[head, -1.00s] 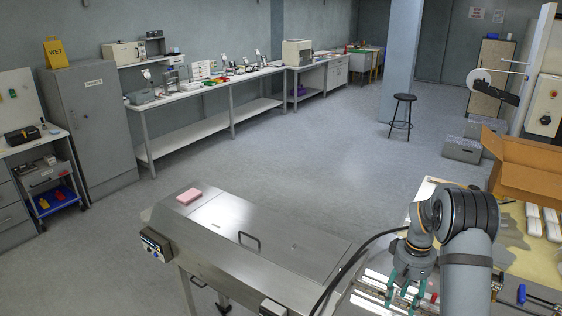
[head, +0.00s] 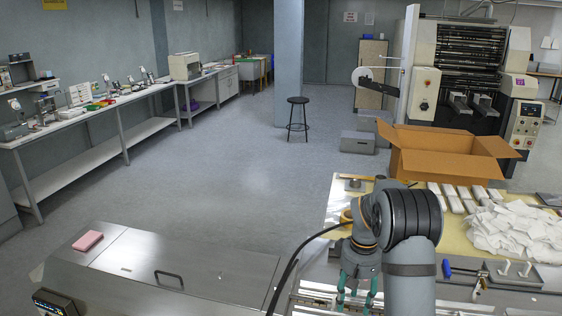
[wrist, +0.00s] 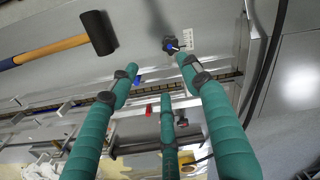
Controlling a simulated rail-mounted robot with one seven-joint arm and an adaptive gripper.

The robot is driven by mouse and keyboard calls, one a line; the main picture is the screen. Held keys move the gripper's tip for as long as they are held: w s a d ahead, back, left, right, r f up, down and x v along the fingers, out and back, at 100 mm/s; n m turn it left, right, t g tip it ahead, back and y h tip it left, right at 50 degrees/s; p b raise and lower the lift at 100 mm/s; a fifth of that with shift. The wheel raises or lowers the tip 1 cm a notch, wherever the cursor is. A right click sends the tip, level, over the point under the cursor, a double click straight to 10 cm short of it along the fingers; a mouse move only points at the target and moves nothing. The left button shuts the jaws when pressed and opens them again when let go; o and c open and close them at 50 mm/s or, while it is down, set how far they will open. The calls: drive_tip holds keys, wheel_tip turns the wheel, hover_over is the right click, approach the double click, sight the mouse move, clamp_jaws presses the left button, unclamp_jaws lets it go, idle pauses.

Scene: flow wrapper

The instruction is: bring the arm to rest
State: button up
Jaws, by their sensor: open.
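My gripper (head: 356,296) hangs fingers-down from my bent arm in the lower right of the head view, over the rail-like conveyor part of the machine. Its green fingers also show in the wrist view (wrist: 158,68), spread apart with nothing between them. Below the fingers are metal rails, a slotted track and small red and blue parts. I cannot tell the exact height of the fingertips above them. The steel machine cover (head: 205,256) lies to the left of my gripper in the head view.
A mallet (wrist: 98,33) with a black head lies near the fingers in the wrist view. A black cable (head: 290,268) arcs left of my arm. An open cardboard box (head: 432,160) and white packs stand behind on the table. A pink block (head: 88,240) rests on the cover.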

drive_tip(key=shift+n, duration=0.3)
drive_tip(key=shift+a+f, duration=0.45)
drive_tip(key=shift+f, duration=0.6)
drive_tip(key=shift+a+f, duration=0.45)
drive_tip(key=shift+f, duration=0.65)
drive_tip(key=shift+a+f, duration=0.45)
drive_tip(key=shift+f, duration=0.6)
drive_tip(key=shift+w, duration=0.1)
